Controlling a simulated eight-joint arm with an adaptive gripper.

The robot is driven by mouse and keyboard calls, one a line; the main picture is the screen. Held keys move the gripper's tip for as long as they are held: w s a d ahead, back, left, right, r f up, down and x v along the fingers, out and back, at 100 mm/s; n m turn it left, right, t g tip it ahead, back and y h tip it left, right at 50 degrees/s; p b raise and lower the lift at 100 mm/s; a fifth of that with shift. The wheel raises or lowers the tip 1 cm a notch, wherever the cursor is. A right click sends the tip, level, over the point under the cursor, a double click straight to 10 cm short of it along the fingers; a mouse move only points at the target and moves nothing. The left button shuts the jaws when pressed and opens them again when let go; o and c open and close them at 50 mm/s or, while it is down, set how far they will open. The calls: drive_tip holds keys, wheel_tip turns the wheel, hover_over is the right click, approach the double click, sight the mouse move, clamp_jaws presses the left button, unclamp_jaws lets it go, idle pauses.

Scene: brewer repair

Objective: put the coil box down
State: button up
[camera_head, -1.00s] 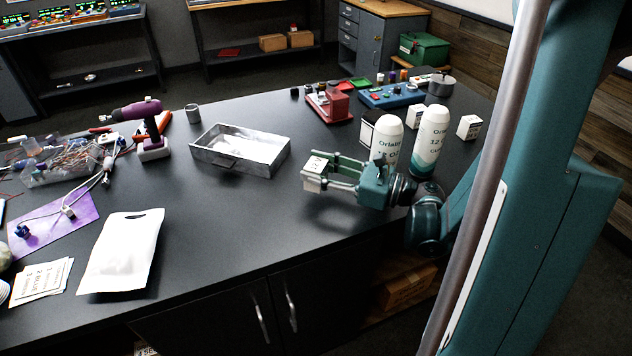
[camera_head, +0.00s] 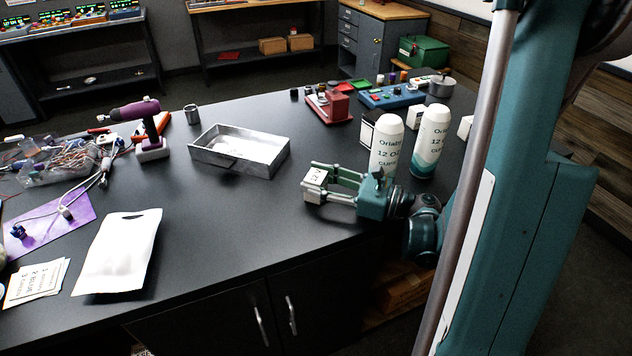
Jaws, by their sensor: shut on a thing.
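The coil box is a small white box (camera_head: 315,179) with dark lettering on its top face. My gripper (camera_head: 316,184) is teal and shut on it, with the fingers along its sides. The box is held at or just above the black worktop, right of the middle of the view. I cannot tell whether its underside touches the surface. Part of its sides is hidden by the fingers.
A metal tray (camera_head: 240,151) stands behind and left of the box. Two white cup sleeves (camera_head: 387,147) (camera_head: 431,141) stand just behind my gripper. A white pouch (camera_head: 118,252) lies front left. The worktop (camera_head: 230,220) between pouch and box is clear.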

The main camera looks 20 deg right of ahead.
drive_tip(key=shift+f, duration=0.1)
drive_tip(key=o, duration=1)
drive_tip(key=shift+r, duration=0.2)
drive_tip(key=shift+v, duration=5.95)
drive_tip(key=shift+o, duration=0.4)
